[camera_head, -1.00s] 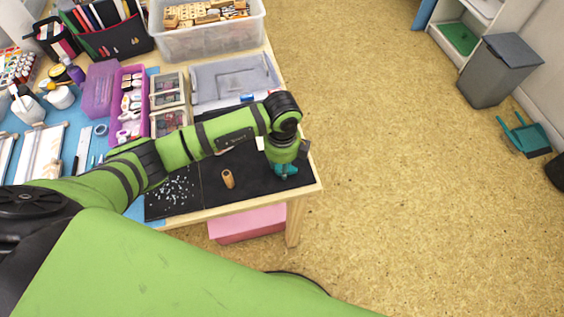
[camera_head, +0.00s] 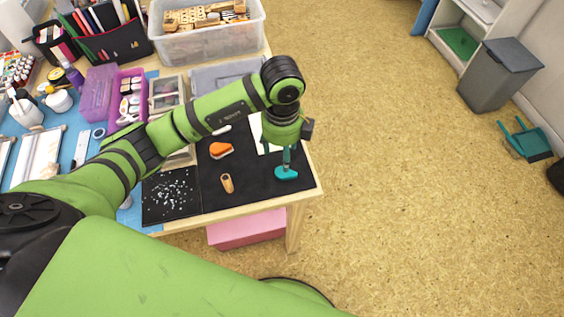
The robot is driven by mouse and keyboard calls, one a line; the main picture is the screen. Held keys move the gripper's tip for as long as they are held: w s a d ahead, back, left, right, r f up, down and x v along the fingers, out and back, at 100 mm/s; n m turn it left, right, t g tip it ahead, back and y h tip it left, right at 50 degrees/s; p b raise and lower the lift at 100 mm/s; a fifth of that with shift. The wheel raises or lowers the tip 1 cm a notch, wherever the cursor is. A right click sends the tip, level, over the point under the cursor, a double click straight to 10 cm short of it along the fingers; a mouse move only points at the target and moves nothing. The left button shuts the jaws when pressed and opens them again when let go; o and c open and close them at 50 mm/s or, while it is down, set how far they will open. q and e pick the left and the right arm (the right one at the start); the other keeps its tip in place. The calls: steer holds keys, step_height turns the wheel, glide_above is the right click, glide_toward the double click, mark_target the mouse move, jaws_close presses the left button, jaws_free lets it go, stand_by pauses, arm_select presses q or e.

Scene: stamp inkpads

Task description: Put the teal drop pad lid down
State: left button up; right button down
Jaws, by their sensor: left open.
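The teal drop-shaped piece (camera_head: 287,173) lies on the black mat (camera_head: 255,190) near the table's right front corner. I cannot tell from this view whether it is only the lid or the whole pad. My left gripper (camera_head: 287,160) points down just above it, with its fingers open and apart from the teal piece. An orange pad (camera_head: 221,150) sits on the mat to the left, partly beside my arm. My right gripper is not in view.
A wooden stamp (camera_head: 227,183) stands on the mat, with scattered small bits (camera_head: 172,193) to its left. A purple box (camera_head: 127,97) and a clear bin (camera_head: 207,38) stand behind. The mat's front is clear.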

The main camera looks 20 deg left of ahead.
arm_select(q)
step_height(320, 180, up, 4)
steer(key=shift+f, duration=0.15)
stand_by(0.6)
